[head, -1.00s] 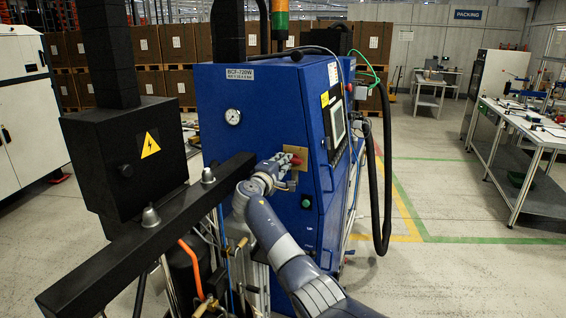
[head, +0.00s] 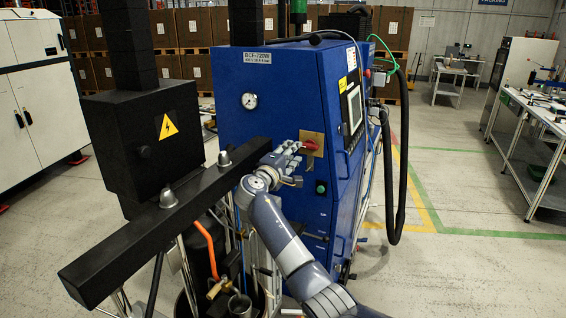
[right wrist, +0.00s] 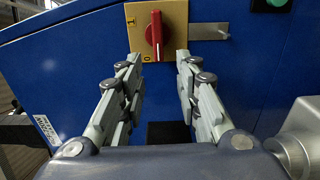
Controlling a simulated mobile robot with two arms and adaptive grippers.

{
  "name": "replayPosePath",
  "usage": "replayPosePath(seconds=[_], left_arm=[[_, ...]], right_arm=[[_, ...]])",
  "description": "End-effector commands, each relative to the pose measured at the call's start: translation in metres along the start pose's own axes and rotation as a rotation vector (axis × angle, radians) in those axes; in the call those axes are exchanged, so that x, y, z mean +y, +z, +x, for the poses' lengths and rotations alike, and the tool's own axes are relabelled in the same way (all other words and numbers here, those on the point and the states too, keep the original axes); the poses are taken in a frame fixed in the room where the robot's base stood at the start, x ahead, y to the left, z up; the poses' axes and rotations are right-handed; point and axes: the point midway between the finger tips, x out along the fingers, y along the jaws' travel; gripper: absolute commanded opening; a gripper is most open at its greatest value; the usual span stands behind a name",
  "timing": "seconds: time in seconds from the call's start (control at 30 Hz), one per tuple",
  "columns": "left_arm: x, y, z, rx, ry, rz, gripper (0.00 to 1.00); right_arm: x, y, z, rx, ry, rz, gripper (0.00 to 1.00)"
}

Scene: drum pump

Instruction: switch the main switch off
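The main switch is a red rotary handle (head: 311,145) on a yellow plate (head: 312,135) on the front of the blue cabinet (head: 230,80). In the right wrist view the red handle (right wrist: 156,35) stands vertical in the picture, its lower end by the 0 mark; the 1 mark is at the left of the plate (right wrist: 178,15). My right gripper (head: 293,160) is close in front of and left of the switch. In the wrist view its two fingers (right wrist: 157,66) are spread apart with nothing between them, below the handle. My left gripper is not in view.
A green button (head: 321,187) sits below the switch. A black beam (head: 150,225) crosses in front of the cabinet, near my right gripper. A black box with a warning sign (head: 167,126) stands at left. A black hose (head: 402,170) hangs at right; open floor lies beyond it.

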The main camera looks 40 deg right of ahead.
Motion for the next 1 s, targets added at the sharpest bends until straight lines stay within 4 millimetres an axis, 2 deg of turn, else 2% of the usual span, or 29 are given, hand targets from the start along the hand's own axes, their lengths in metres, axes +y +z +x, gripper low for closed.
replayPosePath(seconds=[0.1, 0.2, 0.4, 1.0], left_arm=[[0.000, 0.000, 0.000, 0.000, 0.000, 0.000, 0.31], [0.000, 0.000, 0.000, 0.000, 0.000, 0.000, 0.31], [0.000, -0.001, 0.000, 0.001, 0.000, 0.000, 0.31], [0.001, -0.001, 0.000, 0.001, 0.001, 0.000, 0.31]], right_arm=[[-0.001, -0.001, -0.024, 0.003, 0.000, 0.001, 0.31], [-0.001, 0.000, -0.039, 0.001, -0.001, 0.000, 0.31], [0.000, 0.000, -0.060, 0.000, 0.000, -0.001, 0.31], [0.000, 0.000, -0.065, -0.001, 0.000, -0.001, 0.31]])
